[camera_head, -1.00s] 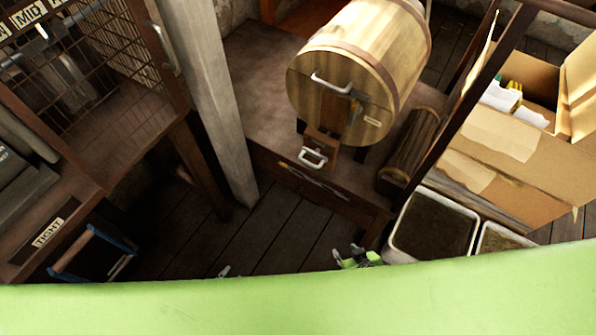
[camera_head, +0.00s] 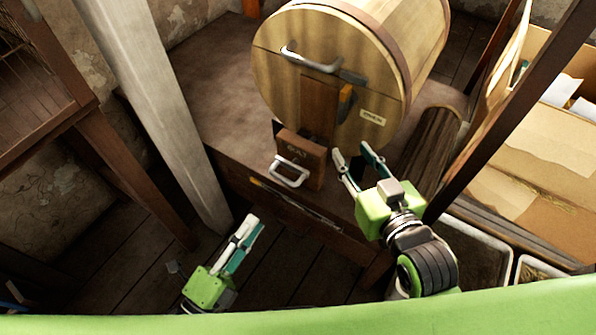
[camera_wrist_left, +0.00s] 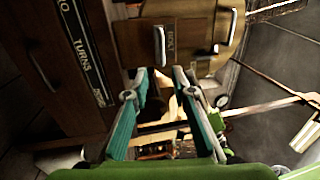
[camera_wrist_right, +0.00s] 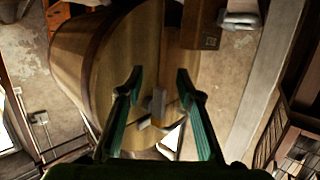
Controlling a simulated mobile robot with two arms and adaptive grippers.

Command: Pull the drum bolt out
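The wooden drum (camera_head: 290,62) stands on a wooden bench, its round face towards me. The bolt (camera_head: 312,152), a wooden block with a pale U-shaped handle (camera_head: 289,172), sits at the drum's lower front. Its label shows in the left wrist view (camera_wrist_left: 171,40), with the handle (camera_wrist_left: 159,46). My left gripper (camera_head: 250,222) is below and left of the handle, apart from it; the left wrist view shows its fingers open and empty. My right gripper (camera_head: 354,150) is open and empty, just right of the bolt block, in front of the drum face; I cannot tell if it touches anything.
A grey post (camera_head: 180,110) rises left of the bench (camera_head: 215,75). A log-like piece (camera_head: 425,150) lies right of the drum. A dark beam (camera_head: 505,110) and cardboard boxes (camera_head: 535,140) are at the right. The floor at lower left is fairly clear.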

